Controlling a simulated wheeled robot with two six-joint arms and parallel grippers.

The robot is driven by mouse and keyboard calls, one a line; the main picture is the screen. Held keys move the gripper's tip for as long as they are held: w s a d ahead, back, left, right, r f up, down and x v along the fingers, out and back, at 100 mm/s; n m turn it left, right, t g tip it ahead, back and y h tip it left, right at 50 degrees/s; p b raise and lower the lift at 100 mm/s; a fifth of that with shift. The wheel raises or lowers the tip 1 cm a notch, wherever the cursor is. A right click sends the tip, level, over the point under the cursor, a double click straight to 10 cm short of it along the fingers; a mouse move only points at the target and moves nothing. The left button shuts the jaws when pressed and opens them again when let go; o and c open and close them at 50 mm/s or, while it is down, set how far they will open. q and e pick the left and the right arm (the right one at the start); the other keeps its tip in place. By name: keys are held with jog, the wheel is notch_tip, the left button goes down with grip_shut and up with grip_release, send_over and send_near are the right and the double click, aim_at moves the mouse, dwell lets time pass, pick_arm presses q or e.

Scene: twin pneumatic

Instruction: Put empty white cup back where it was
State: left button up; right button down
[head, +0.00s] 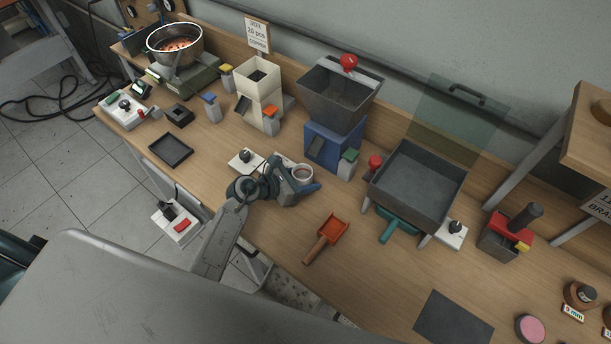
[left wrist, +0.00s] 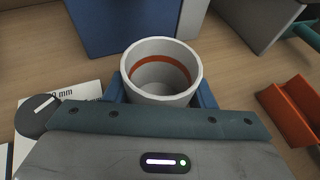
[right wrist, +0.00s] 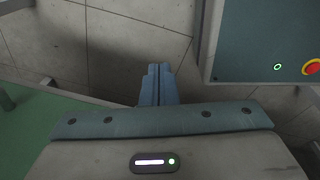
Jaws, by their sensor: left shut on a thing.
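The white cup (head: 302,174) is at the middle of the wooden bench, in front of the blue base of the grey hopper. In the left wrist view the cup (left wrist: 161,72) is upright and empty, with an orange-brown band inside. My left gripper (head: 305,186) is shut on the cup, with blue fingers on both sides of it. Whether the cup touches the bench is hard to tell. My right gripper (right wrist: 158,84) shows only in the right wrist view, over the floor, with its fingers together and nothing between them.
The grey hopper on its blue base (head: 330,145) stands just behind the cup. A white plate with a black knob (head: 245,160) lies to the left. An orange scoop (head: 327,238) and a grey tray on legs (head: 417,185) are to the right. Bare bench lies around the scoop.

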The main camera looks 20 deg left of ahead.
pick_arm(q)
jog(key=shift+f, duration=0.1)
jog(key=o, duration=1)
jog(key=shift+o, duration=0.2)
jog(key=b+v, duration=0.3)
jog(key=v, duration=0.7)
jog(key=shift+s+a, duration=0.1)
jog(key=shift+a, duration=0.1)
jog(key=shift+v, duration=0.85)
jog(key=shift+d, duration=0.1)
